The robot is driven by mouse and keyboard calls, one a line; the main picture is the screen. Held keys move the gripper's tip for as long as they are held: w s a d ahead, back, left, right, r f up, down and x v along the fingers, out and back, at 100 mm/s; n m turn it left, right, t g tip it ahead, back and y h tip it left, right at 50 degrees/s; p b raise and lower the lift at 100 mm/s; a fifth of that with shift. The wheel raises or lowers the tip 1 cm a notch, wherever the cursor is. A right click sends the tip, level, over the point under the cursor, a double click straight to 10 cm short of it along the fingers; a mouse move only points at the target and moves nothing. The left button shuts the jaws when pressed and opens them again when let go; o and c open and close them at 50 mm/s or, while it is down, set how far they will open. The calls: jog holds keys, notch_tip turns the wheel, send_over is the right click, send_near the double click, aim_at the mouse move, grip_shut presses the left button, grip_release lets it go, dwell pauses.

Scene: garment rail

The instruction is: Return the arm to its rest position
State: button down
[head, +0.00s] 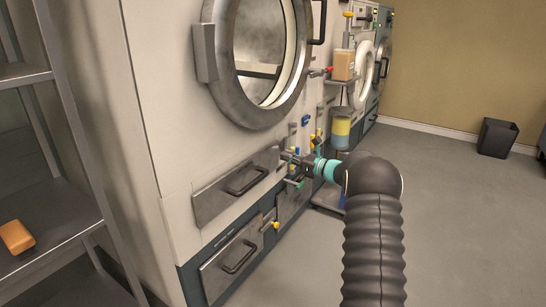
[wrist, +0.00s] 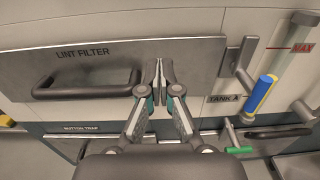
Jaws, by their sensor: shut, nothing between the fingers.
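My gripper (wrist: 158,82) is shut and empty, with its fingertips together in the wrist view. It is in front of the lint filter panel (wrist: 200,62), to the right of that panel's dark handle (wrist: 85,84). I cannot tell whether the fingertips touch the panel. In the head view, my gripper (head: 291,158) is at the end of my outstretched arm (head: 372,230), low beside the machine front, and its fingers are small there. The lint filter panel also shows in the head view (head: 215,201), left of my gripper.
The large machine with a round door (head: 258,60) stands left of my arm. A button trap drawer (head: 225,272) is below the panel. A yellow and blue valve lever (wrist: 260,95) is right of my gripper. A metal shelf (head: 50,240) holds an orange block (head: 16,237).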

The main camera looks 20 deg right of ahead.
jog(key=v, duration=0.7)
jog(key=s+a+f+n+g+h, duration=0.1)
jog(key=s+a+f+n+g, duration=0.2)
jog(key=s+f+n+g, duration=0.5)
jog(key=s+a+f+n+h, duration=0.2)
jog(key=s+a+f+n, duration=0.15)
jog(key=s, duration=0.35)
jog(key=s+a+r+n+h, duration=0.3)
jog(key=s+r+n, duration=0.2)
jog(key=s, duration=0.6)
jog(key=s+a+r+n+h, duration=0.3)
jog(key=s+r+n, duration=0.3)
jog(key=s, duration=0.6)
jog(key=s+a+r+n+h+p, duration=0.1)
jog(key=s+a+r+n+h, duration=0.2)
jog(key=s, duration=0.8)
notch_tip(320, 180, up, 3)
jog(key=shift+s+a+r+n, duration=0.25)
jog(key=shift+s+a+n, duration=0.05)
jog(key=shift+a+n, duration=0.9)
